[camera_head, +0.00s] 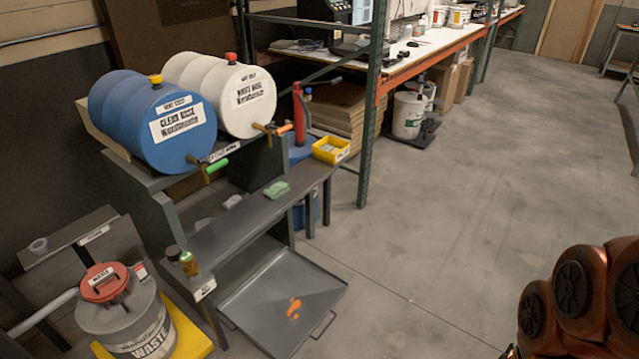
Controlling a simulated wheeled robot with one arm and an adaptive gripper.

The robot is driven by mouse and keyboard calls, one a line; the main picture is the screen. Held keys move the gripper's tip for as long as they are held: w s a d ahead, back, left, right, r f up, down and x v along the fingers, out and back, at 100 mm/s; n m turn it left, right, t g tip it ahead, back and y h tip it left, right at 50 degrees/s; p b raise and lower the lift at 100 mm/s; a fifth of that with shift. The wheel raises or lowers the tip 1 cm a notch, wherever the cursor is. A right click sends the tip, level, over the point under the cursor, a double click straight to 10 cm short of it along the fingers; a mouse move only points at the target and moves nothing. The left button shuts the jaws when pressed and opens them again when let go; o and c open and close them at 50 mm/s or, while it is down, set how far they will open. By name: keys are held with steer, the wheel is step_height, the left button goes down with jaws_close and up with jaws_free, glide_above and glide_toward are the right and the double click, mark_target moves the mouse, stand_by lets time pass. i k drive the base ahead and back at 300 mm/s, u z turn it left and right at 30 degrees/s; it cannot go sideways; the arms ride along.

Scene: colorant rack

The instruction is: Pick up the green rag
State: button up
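The green rag (276,190) is a small, pale green, crumpled cloth. It lies on the grey metal shelf (238,222) below the two drums, near the middle of the shelf's length. Nothing covers it. Orange and black links of my arm fill the lower right corner, well away from the rag with open floor between. My gripper itself does not show in this view, so its state cannot be seen.
A blue drum (132,105) and a white drum (198,75), with taps, lie above the shelf. A yellow bin (331,150) sits at its right end, small bottles (189,263) at its near end. A drip tray (258,312) lies below. The right floor is clear.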

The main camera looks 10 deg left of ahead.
mark_target(276, 190)
steer(key=z, duration=0.05)
steer(key=i, duration=4.7)
steer(key=u, duration=3.2)
steer(key=i, duration=0.5)
steer(key=u, duration=2.1)
